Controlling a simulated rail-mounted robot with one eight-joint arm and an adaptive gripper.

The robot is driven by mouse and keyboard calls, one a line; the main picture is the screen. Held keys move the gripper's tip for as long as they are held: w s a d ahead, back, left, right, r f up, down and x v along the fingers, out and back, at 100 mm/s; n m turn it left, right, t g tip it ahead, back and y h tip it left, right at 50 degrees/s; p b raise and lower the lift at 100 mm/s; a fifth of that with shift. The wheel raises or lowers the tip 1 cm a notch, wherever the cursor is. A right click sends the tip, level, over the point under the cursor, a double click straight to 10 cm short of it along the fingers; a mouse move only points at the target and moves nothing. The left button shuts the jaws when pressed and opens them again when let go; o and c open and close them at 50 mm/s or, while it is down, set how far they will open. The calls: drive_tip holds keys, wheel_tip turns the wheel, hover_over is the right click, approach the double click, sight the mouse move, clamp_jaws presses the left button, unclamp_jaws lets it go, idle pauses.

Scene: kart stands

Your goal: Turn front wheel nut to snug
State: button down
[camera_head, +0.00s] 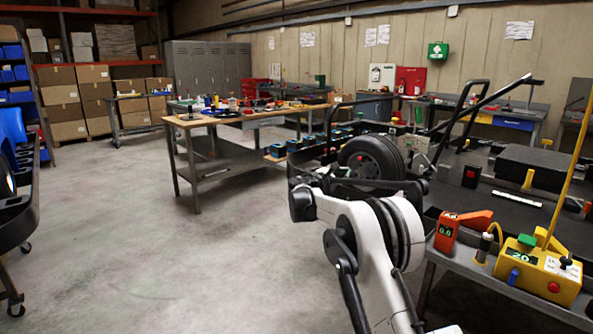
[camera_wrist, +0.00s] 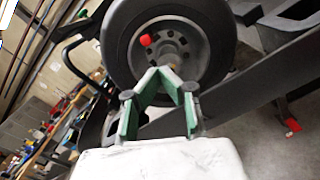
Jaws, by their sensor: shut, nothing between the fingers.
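The wheel (camera_head: 370,158), a black tyre on a grey rim, stands on the kart side beyond my arm. In the wrist view the wheel (camera_wrist: 124,43) fills the upper middle, with several dark holes or bolts around its hub. A red piece (camera_wrist: 145,40) sits on the left part of the hub face and looks like a nut or cap; a small orange piece (camera_wrist: 184,69) shows lower on the rim. My gripper (camera_wrist: 170,73) has green-lined fingers, shut and empty, pointing at the lower hub. I cannot tell whether the tips touch the wheel.
A dark bar (camera_wrist: 260,90) crosses right of my fingers, close to them. A grey bench (camera_head: 480,270) on the right carries an orange device (camera_head: 446,232) and a yellow control box (camera_head: 540,270). A wooden workbench (camera_head: 250,121) stands behind.

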sight(360, 173)
drive_tip(key=x, duration=0.6)
drive_tip(key=shift+w+d+p, duration=0.2)
drive_tip(key=shift+p, duration=0.15)
drive_tip(key=shift+s+d+f+b, duration=0.3)
drive_tip(key=shift+s+f, duration=0.05)
drive_tip(key=shift+s, duration=0.05)
idle(0.8)
drive_tip(key=shift+s+d+f, duration=0.15)
drive_tip(key=shift+s+d, duration=0.05)
drive_tip(key=shift+s+d+f+b, duration=0.25)
drive_tip(key=shift+b, duration=0.1)
idle(0.5)
drive_tip(key=shift+s+d+r, duration=0.2)
drive_tip(key=shift+s, duration=0.05)
drive_tip(key=v, duration=0.6)
drive_tip(key=shift+b, duration=0.35)
